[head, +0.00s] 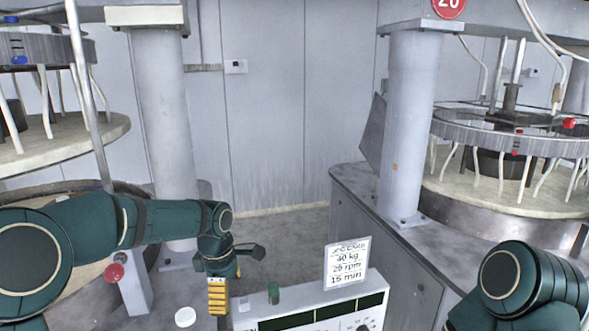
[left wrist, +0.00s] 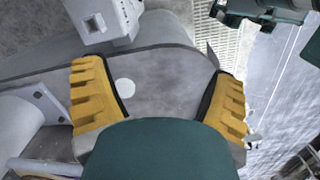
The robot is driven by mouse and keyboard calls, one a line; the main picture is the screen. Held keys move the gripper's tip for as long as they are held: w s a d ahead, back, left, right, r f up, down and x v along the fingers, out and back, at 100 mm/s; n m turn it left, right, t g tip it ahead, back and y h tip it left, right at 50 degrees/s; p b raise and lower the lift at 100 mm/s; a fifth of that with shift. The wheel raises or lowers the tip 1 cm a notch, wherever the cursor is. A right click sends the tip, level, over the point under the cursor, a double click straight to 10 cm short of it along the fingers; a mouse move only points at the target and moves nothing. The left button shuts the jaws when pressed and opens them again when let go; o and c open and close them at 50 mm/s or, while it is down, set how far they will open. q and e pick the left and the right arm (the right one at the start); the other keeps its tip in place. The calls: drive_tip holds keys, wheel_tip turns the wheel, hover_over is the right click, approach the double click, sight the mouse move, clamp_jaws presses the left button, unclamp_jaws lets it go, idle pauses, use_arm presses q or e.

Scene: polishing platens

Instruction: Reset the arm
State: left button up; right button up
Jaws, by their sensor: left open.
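My left arm reaches in from the left in the head view, bent at the elbow. My left gripper (head: 217,296) points down, its yellow fingers seen edge-on beside the control box. In the left wrist view my left gripper (left wrist: 162,88) shows two yellow fingers spread wide apart with nothing between them. A grey machine top lies below them. Of my right arm only dark green links show at the lower right of the head view; its gripper is out of frame.
A control box (head: 312,305) bears a sign (head: 347,263) and a green knob (head: 273,293). A white disc (head: 185,317) lies left of the gripper. A red knob (head: 115,272) is close to my left arm. Pillars (head: 411,130) and round platens (head: 470,185) flank a clear floor gap.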

use_arm(q)
drive_tip(key=s+d+f+m+h+b, duration=0.15)
drive_tip(key=s+f+m, duration=0.25)
drive_tip(key=f, duration=0.8)
drive_tip(key=s+d+f+m+h+b, duration=0.1)
drive_tip(key=s+d+f+m+b, duration=0.25)
drive_tip(key=f, duration=0.75)
drive_tip(key=s+f+m+t+b, duration=0.1)
drive_tip(key=s+f+m+b, duration=0.2)
drive_tip(key=s+f+m, duration=0.4)
drive_tip(key=s+f, duration=0.7)
drive_tip(key=shift+s+a+m+t, duration=0.25)
drive_tip(key=shift+a+m+t, duration=0.05)
drive_tip(key=shift+m, duration=0.05)
drive_tip(key=shift+s+h, duration=0.1)
drive_tip(key=shift+h, duration=0.15)
drive_tip(key=shift+c, duration=0.3)
use_arm(e)
wheel_tip(320, 180, down, 10)
drive_tip(key=a, duration=0.1)
drive_tip(key=shift+s+g, duration=0.3)
drive_tip(key=shift+s, duration=0.15)
